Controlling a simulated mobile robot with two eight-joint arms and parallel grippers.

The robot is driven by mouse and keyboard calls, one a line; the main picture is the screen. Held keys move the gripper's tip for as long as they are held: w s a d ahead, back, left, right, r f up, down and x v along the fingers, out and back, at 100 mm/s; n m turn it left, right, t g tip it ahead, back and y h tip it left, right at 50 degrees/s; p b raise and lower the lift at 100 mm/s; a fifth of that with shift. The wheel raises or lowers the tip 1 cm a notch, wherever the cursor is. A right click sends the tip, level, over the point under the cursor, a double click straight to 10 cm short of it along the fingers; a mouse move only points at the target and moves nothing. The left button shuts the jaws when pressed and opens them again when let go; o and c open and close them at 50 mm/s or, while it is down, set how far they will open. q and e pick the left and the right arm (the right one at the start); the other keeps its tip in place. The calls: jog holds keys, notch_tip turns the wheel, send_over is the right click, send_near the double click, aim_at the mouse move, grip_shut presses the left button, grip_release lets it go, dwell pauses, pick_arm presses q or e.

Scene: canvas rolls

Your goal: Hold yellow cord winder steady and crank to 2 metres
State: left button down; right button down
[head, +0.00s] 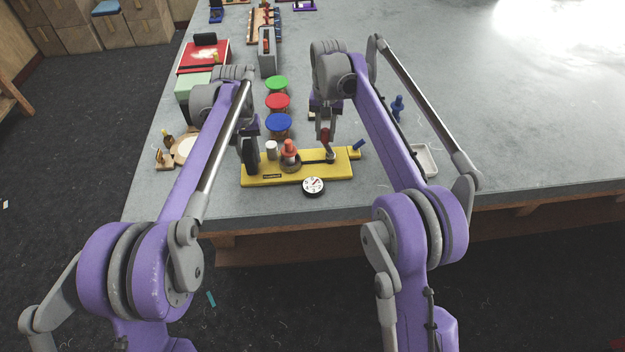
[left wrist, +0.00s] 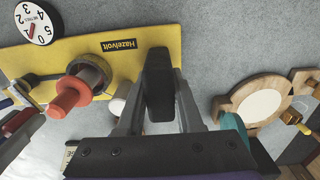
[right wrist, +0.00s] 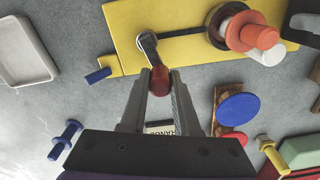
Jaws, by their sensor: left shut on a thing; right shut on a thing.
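The yellow cord winder (head: 340,170) lies flat near the table's front edge; it also shows in the left wrist view (left wrist: 155,38) and right wrist view (right wrist: 180,18). My left gripper (head: 250,143) is shut on a black upright grip (left wrist: 158,85) at the winder's left end. My right gripper (head: 326,128) is shut on the dark red crank knob (right wrist: 160,80), at the end of a metal crank arm (right wrist: 149,46). An orange-red spool (head: 289,150) stands mid-board.
Green (head: 276,83), red (head: 278,101) and blue (head: 279,122) round-topped items stand behind the winder. A white tray (head: 427,160) and a blue peg-like piece (head: 397,107) lie to the right. Wooden pieces and a pale disc (head: 185,148) lie left. The table's right side is clear.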

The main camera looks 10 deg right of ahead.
jog(key=shift+d, duration=0.45)
jog(key=shift+s+d, duration=0.2)
jog(key=shift+d, duration=0.8)
jog(key=shift+s+d, duration=0.65)
jog(key=shift+d, duration=0.1)
